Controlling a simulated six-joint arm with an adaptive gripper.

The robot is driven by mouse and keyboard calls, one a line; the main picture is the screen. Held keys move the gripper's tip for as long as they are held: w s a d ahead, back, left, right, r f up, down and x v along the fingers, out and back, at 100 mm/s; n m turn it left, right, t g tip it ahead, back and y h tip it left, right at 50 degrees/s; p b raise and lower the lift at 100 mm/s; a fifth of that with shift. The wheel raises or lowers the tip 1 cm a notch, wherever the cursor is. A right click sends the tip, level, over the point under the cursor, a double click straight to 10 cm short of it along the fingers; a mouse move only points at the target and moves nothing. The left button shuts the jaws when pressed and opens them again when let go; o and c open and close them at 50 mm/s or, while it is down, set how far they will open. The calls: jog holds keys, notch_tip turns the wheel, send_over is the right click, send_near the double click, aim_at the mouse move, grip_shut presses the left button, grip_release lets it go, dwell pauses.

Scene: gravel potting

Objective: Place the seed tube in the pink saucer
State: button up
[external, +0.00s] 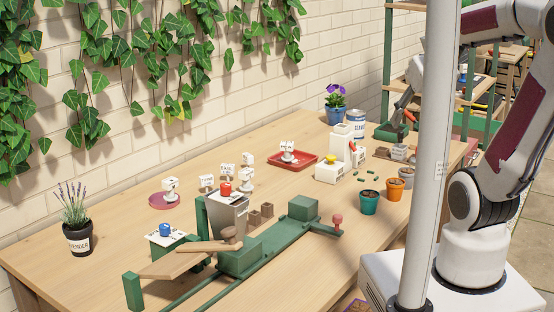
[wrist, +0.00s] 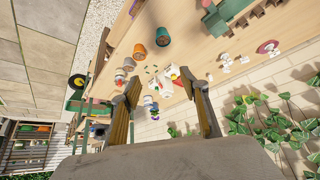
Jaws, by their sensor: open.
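The pink saucer (external: 157,204) lies at the left back of the table with a small white labelled piece (external: 171,186) on it. It also shows at the upper right in the wrist view (wrist: 262,48). Several similar white pieces stand right of it, including ones at the middle (external: 206,181) and farther right (external: 227,170). Another white piece (external: 288,147) is on the red tray (external: 303,163). I cannot tell which piece is the seed tube. My gripper (wrist: 162,76) is open with nothing visible between its fingers, high above the table. I cannot make it out in the external view.
A lavender pot (external: 77,238) stands at the left. Teal (external: 369,204) and orange (external: 395,190) pots, a white block unit (external: 330,173) and a can (external: 357,124) stand at the right.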

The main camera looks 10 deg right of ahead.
jog(key=s+d+f+m+g, duration=0.1)
jog(key=s+d, duration=0.2)
jog(key=s, duration=0.4)
jog(key=shift+s+h, duration=0.2)
jog(key=shift+h, duration=0.1)
dwell(0.9)
